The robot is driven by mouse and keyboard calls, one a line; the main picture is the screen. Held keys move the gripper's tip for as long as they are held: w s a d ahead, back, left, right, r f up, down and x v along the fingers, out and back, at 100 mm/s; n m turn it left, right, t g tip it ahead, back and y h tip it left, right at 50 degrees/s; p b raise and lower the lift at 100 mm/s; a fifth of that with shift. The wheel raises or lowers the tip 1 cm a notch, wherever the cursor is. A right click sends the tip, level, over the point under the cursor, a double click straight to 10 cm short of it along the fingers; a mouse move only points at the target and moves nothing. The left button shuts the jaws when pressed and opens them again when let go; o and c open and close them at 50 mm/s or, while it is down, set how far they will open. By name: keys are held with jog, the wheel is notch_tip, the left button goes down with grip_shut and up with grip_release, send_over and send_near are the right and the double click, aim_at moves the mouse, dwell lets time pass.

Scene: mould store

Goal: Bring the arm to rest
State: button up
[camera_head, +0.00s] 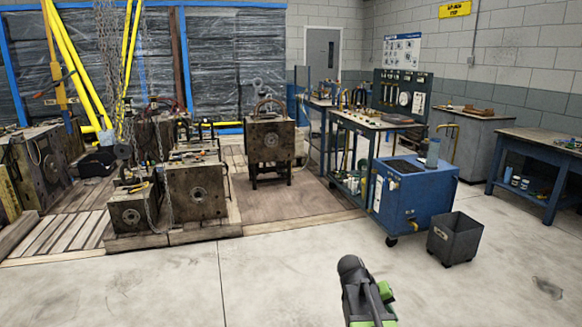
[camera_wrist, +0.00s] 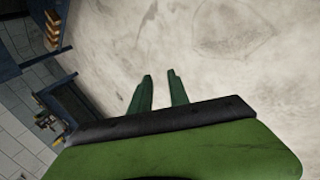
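My gripper (camera_wrist: 159,74) shows in the wrist view as two dark green fingers. The fingers stand apart with only pale floor visible between them, so it is open and empty. The wide green body behind the fingers fills the bottom of that view. In the head view, my arm (camera_head: 366,291), black and green, rises from the bottom edge right of centre, over bare floor. The fingers cannot be made out there. The arm touches nothing that I can see.
A grey open bin (camera_head: 455,239) stands on the floor beside a blue wheeled cabinet (camera_head: 415,196). A blue workbench (camera_head: 540,172) is at the right. Heavy moulds (camera_head: 196,190) stand on wooden pallets at the left. The concrete floor in front is clear.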

jog(key=s+a+f+n+y, duration=0.1)
jog(key=s+a+f+y, duration=0.2)
jog(key=a, duration=0.5)
jog(key=s+a+f+y, duration=0.1)
jog(key=s+a+y, duration=0.2)
jog(key=s+a, duration=0.3)
notch_tip(320, 180, up, 28)
jog(key=w+a+p, duration=0.1)
jog(key=a+p, duration=0.1)
jog(key=p, duration=2.6)
jog(key=shift+w+y, duration=0.4)
jog(key=shift+d, duration=0.25)
jog(key=shift+d, duration=0.1)
